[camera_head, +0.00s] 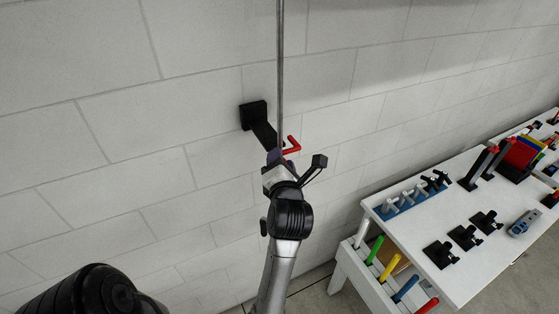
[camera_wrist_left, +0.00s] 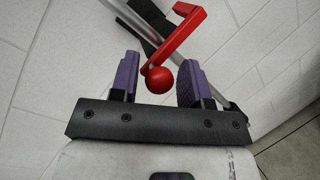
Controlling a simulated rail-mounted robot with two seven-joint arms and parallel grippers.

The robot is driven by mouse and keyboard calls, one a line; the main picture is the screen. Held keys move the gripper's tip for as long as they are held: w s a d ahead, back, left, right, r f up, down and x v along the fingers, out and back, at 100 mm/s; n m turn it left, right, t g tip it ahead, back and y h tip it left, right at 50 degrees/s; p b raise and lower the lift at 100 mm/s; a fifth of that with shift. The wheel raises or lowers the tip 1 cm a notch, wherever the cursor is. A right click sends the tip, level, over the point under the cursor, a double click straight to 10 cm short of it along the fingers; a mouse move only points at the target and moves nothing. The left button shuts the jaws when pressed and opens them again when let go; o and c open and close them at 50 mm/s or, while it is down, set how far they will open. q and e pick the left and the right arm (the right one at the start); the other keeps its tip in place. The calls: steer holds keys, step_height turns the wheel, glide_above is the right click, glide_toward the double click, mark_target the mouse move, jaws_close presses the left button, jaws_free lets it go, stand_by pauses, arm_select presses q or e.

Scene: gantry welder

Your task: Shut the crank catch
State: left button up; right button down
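The crank catch has a red bent crank handle (camera_head: 292,146) beside a thin vertical grey rod (camera_head: 280,70), at the end of a black wall bracket (camera_head: 262,130). In the left wrist view, the red crank (camera_wrist_left: 178,38) ends in a round red knob (camera_wrist_left: 159,80). My left gripper (camera_head: 274,157) is at the crank, just below the bracket's end. In the wrist view its two purple fingers (camera_wrist_left: 158,78) stand apart, one on each side of the knob, with narrow gaps visible. The head view hides the knob behind the gripper. My right gripper is out of view.
A white table (camera_head: 455,280) stands at the right with black brackets (camera_head: 465,237), a blue rack (camera_head: 405,202) and other fixtures. Coloured handles (camera_head: 390,267) stick out along its near side. The pale block wall (camera_head: 130,180) is bare left of the bracket.

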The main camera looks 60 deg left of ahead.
mark_target(284, 151)
arm_select(q)
steer(key=shift+o, duration=1.3)
steer(key=shift+f, duration=0.15)
steer(key=shift+r, duration=0.2)
steer(key=shift+r, duration=0.3)
steer(key=shift+o, duration=0.5)
steer(key=r, duration=0.1)
steer(key=d+r+b, duration=0.1)
steer(key=r, duration=0.1)
steer(key=shift+w+r, duration=0.1)
steer(key=shift+r, duration=0.15)
steer(key=w+d+r, duration=0.1)
steer(key=d+r, duration=0.1)
steer(key=d, duration=0.1)
steer(key=w+d+r+b, duration=0.1)
steer(key=d, duration=0.2)
steer(key=d+r+b, duration=0.1)
steer(key=d+r, duration=0.1)
steer(key=shift+w+d+r, duration=0.35)
steer(key=shift+w+d, duration=0.05)
steer(key=shift+c, duration=0.5)
steer(key=shift+w+d+r+b, duration=0.15)
steer(key=shift+d+r+b, duration=0.2)
steer(key=shift+d+r, duration=0.25)
steer(key=shift+f, duration=0.1)
